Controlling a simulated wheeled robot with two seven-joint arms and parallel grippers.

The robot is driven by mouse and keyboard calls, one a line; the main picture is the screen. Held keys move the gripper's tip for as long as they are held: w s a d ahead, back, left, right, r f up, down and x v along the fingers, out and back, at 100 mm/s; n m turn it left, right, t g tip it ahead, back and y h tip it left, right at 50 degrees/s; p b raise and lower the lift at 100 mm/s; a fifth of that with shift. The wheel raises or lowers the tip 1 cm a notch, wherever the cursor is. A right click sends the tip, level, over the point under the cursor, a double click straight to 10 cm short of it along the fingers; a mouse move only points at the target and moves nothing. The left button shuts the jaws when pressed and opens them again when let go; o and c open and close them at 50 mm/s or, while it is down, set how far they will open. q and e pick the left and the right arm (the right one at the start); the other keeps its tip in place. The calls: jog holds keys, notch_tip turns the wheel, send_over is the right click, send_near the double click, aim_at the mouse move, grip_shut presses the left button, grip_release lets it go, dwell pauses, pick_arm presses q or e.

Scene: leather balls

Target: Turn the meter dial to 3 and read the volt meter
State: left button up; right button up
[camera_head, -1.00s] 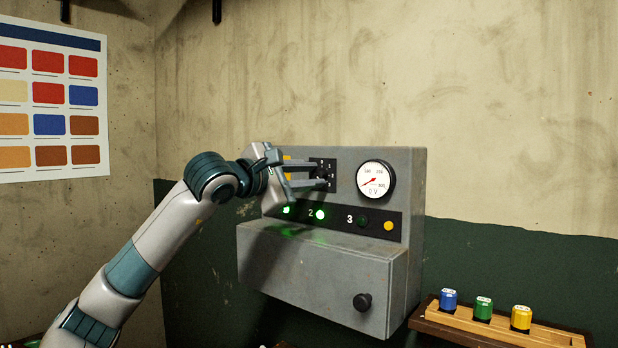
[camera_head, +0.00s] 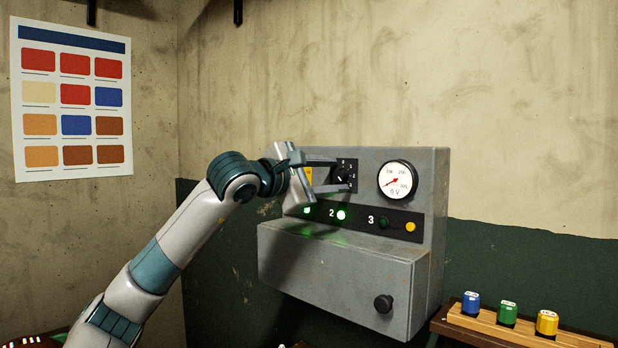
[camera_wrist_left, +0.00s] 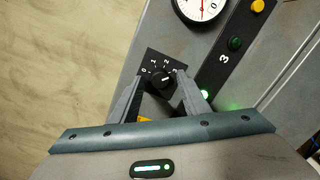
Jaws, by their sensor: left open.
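The grey meter box (camera_head: 345,255) is on the wall, with a black dial (camera_head: 340,178) on a black plate numbered 0 to 3. In the left wrist view the dial (camera_wrist_left: 162,80) sits between the fingertips of my left gripper (camera_wrist_left: 164,82). My left gripper (camera_head: 341,175) is open around the dial, one finger on each side. The dial's white mark seems to point near 3, but it is small. The round volt meter (camera_head: 397,180) right of the dial has a red needle towards the lower left and reads 0 V. My right gripper is out of view.
Below the dial, lamps 1 (camera_head: 306,210) and 2 (camera_head: 341,215) glow green; lamp 3 (camera_head: 383,222) is dark. A yellow button (camera_head: 410,227) is beside it. A black knob (camera_head: 383,303) is lower down. A wooden rack (camera_head: 480,324) holds blue, green and yellow pieces. A colour chart (camera_head: 72,155) hangs left.

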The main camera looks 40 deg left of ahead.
pick_arm(q)
jog(key=shift+s+a, duration=0.1)
jog(key=shift+s, duration=0.5)
jog(key=s+a+b, duration=0.2)
jog(key=s+b, duration=0.2)
jog(key=s, duration=1.2)
jog(key=shift+r+b, duration=0.3)
jog(key=shift+r, duration=0.1)
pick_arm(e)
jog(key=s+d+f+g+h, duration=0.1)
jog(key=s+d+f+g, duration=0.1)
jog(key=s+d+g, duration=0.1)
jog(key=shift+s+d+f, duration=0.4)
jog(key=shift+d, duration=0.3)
